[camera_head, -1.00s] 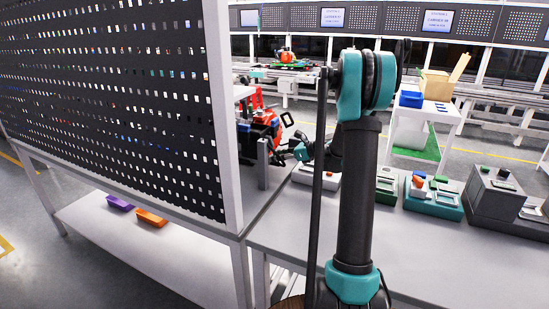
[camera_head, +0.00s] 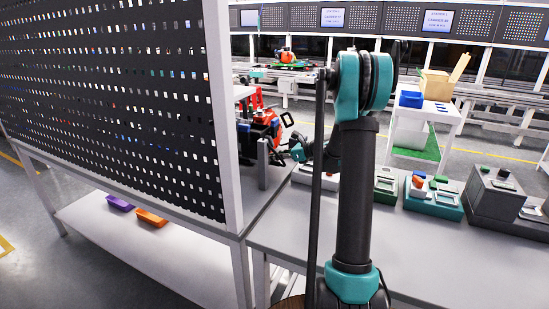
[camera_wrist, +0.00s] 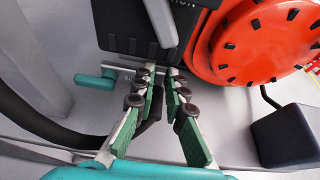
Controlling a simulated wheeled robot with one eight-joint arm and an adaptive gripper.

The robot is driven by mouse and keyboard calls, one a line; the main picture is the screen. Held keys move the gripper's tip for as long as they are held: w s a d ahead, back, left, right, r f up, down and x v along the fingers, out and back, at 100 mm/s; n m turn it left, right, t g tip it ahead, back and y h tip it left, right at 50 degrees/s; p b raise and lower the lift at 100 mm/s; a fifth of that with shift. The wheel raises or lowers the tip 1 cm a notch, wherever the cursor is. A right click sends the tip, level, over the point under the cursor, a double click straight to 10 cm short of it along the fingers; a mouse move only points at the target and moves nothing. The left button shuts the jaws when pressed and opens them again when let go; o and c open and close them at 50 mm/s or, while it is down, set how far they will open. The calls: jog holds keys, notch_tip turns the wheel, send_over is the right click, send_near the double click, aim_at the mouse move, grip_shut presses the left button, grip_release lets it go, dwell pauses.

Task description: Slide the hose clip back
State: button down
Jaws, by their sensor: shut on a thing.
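My gripper (camera_wrist: 163,78) shows in the wrist view with its two green-padded fingers drawn together at the tips, beside a dark block on a red-orange and black machine (camera_wrist: 262,45). It is shut on a small part, which I take to be the hose clip; the fingertips hide it. A black hose (camera_wrist: 38,122) curves in from the left and passes behind the fingers. A teal handle (camera_wrist: 95,82) lies just left of the fingertips. In the head view the machine (camera_head: 262,128) stands behind the panel's edge, and my arm hides the work.
A perforated panel (camera_head: 110,100) stands at the left of the bench (camera_head: 290,235). Several grey and green fixtures (camera_head: 434,198) line the bench at right. A dark block (camera_wrist: 282,137) stands right of the gripper. A white table (camera_head: 440,108) with a blue bin (camera_head: 411,98) stands behind.

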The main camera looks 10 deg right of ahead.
jog(key=shift+s+d, duration=0.7)
jog(key=shift+d, duration=0.3)
jog(key=c, duration=1.6)
grip_release()
jog(key=shift+o, duration=0.2)
jog(key=shift+d, duration=0.1)
jog(key=v, duration=1.1)
jog(key=shift+s+d+r, duration=0.2)
jog(key=shift+d, duration=0.1)
jog(key=shift+s, duration=0.1)
